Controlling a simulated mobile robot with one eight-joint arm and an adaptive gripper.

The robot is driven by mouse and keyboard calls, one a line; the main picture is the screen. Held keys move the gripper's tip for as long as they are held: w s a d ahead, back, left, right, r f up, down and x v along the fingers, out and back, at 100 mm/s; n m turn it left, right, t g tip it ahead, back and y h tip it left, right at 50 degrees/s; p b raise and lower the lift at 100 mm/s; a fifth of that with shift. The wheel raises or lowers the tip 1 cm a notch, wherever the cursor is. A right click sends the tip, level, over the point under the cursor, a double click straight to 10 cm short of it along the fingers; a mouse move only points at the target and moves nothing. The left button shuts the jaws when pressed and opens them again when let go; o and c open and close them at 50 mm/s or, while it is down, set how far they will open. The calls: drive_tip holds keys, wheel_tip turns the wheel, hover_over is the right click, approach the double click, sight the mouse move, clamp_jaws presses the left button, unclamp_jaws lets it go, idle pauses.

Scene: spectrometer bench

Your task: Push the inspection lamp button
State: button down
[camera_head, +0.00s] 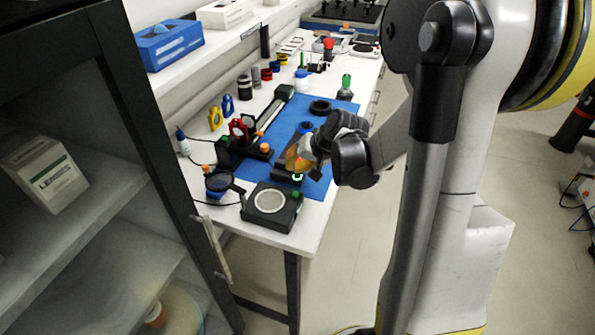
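A black square unit with a pale round plate (270,201), which looks like the inspection lamp, sits at the near end of the bench. A small green button (295,194) shows at its right rear corner. My gripper (298,160) is above the blue mat, behind the unit and apart from the button. An orange-brown piece shows at the gripper's end; I cannot tell whether it is part of the gripper or a separate thing. The fingers are too small and hidden to tell open from shut. A dark block with a bright green mark (297,178) lies just below the gripper.
A blue mat (318,187) carries a long black rail instrument and a dark ring (320,107). Colored holders and jars line the bench's left and back. A dark-framed cabinet (150,130) stands at the left.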

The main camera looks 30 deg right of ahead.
sight(295, 175)
drive_tip(key=shift+r, duration=0.15)
wheel_tip(295, 175, up, 6)
drive_tip(key=p, duration=0.4)
idle(0.3)
idle(1.4)
